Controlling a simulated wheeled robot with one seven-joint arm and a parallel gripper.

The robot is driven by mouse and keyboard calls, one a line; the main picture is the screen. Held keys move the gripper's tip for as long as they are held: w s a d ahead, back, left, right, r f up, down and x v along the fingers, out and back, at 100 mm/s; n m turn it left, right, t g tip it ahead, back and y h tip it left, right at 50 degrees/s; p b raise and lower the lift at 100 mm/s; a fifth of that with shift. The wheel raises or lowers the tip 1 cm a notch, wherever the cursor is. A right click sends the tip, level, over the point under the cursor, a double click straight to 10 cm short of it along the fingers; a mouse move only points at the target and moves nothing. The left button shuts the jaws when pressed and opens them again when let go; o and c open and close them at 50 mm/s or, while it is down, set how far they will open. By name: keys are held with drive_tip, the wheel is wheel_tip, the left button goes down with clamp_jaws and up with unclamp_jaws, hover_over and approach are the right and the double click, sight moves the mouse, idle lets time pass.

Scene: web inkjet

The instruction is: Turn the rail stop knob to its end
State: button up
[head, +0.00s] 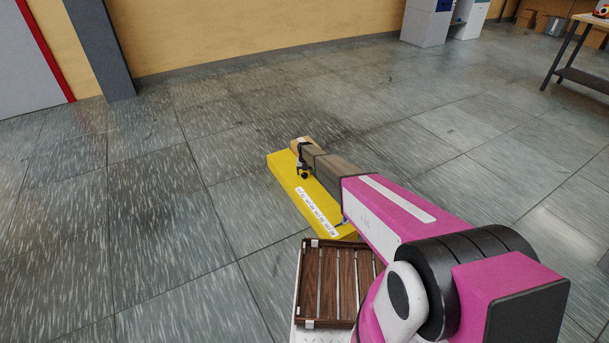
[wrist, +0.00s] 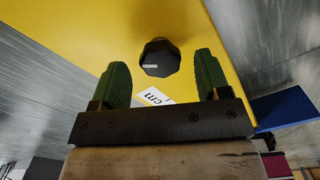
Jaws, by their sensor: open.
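The black faceted knob (wrist: 159,58) stands on a yellow surface in the wrist view, with a small light mark on its face. My gripper (wrist: 162,72) has its two green fingers apart, one on each side of the knob's lower part in the picture, with nothing held between them. I cannot tell how deep the fingertips reach beside the knob. In the head view the yellow rail body (head: 282,168) lies under the end of my arm, and the arm hides part of it. The knob cannot be made out there.
A white label strip (head: 318,212) runs along the yellow body. A brown slatted wooden tray (head: 337,285) is in front of it. Open tiled floor (head: 120,220) lies to the left. A dark-legged table (head: 575,75) and white cabinets (head: 427,22) stand far back right.

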sight(304, 174)
wheel_tip(304, 174, up, 9)
drive_tip(key=shift+r, duration=0.15)
idle(0.4)
